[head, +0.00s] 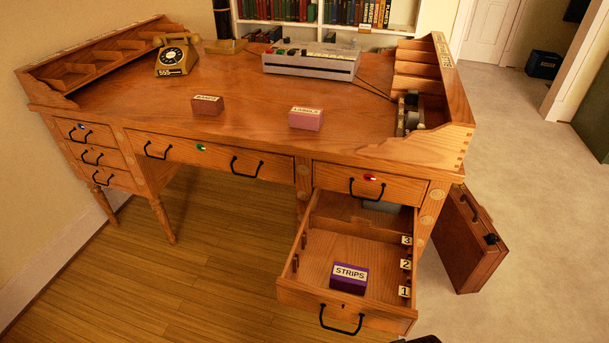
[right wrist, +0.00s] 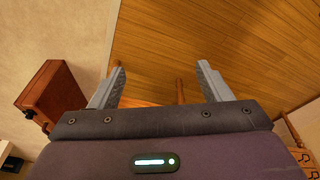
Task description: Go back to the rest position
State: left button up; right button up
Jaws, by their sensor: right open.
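My right gripper (right wrist: 160,72) shows in the right wrist view with its two fingers spread apart and nothing between them. It points over the wooden floor, with a table leg beyond the fingers. My left gripper is not in the head view. The wooden desk (head: 250,95) fills much of the head view. Its lower right drawer (head: 312,283) is pulled open, and a purple box labelled STRIPS (head: 349,276) sits in its front compartment.
On the desktop are a brown box (head: 208,105), a pink LABELS box (head: 305,118), a telephone (head: 177,55) and a grey machine (head: 310,60). A brown case (head: 470,240) leans by the desk's right side. Floor (head: 190,290) left of the drawer is clear.

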jog(key=s+f+g, duration=0.1)
jog(key=s+f, duration=0.1)
jog(key=f, duration=0.6)
jog(key=s+f, duration=0.3)
jog(key=f, duration=0.4)
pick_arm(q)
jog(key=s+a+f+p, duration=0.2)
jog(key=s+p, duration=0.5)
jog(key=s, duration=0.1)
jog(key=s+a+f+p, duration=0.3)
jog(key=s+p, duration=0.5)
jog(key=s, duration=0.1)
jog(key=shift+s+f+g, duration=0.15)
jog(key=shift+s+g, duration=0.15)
pick_arm(e)
jog(key=s+d+f, duration=0.2)
jog(key=s, duration=0.6)
jog(key=s+d+f, duration=0.2)
jog(key=s+f, duration=0.1)
jog(key=s, duration=0.6)
jog(key=shift+d+g, duration=0.3)
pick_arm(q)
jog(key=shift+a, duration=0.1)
pick_arm(e)
jog(key=shift+s, duration=0.1)
